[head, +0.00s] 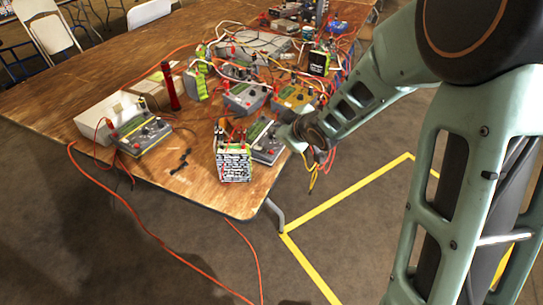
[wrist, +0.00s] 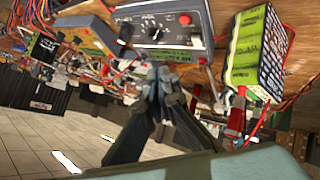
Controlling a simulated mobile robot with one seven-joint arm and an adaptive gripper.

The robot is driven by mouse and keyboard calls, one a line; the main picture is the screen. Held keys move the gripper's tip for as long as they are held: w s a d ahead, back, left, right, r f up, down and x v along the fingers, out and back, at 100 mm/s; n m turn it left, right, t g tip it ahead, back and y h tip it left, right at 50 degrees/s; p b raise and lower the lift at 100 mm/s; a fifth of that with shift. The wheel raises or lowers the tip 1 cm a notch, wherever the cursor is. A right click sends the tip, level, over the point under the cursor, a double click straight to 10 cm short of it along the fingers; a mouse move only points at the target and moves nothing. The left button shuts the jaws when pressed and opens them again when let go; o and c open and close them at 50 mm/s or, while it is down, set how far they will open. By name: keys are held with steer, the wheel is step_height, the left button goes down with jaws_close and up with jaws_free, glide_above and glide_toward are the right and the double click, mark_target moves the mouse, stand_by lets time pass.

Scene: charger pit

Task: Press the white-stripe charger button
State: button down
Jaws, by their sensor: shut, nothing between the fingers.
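My gripper (head: 290,132) is at the right edge of the table, close beside a grey charger (head: 266,143). In the wrist view my gripper (wrist: 160,78) is shut and empty, its tips just below the front of a grey charger (wrist: 160,22). That charger has a dark dial, a red button (wrist: 185,19) and a green display strip. I cannot tell whether the fingertips touch it. Other chargers stand nearby: a grey one (head: 243,97), a yellow one (head: 293,98) and one at the left (head: 145,134). I cannot clearly make out a white stripe on any of them.
A battery pack with a patterned front (head: 234,164) stands near the table's front corner; it also shows in the wrist view (wrist: 262,45). A red cylinder (head: 170,87) and white box (head: 108,117) stand at left. Loose cables cross the wooden table (head: 190,180).

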steer(key=f+b, duration=0.3)
steer(key=f, duration=0.1)
steer(key=a+f+b, duration=0.1)
steer(key=f+b, duration=0.1)
steer(key=shift+w+f+b, duration=0.2)
steer(key=shift+w+b, duration=0.05)
steer(key=shift+b, duration=0.05)
stand_by(1.1)
steer(key=shift+a+f+b, duration=0.1)
steer(key=shift+f+b, duration=0.3)
steer(key=shift+b, duration=0.05)
steer(key=shift+f+b, duration=0.4)
stand_by(0.6)
steer(key=shift+r, duration=0.1)
steer(key=shift+r+p, duration=0.7)
steer(key=shift+p, duration=0.1)
steer(key=r+p, duration=0.2)
steer(key=d+r+p, duration=0.1)
steer(key=r+p, duration=0.2)
steer(key=shift+s, duration=0.2)
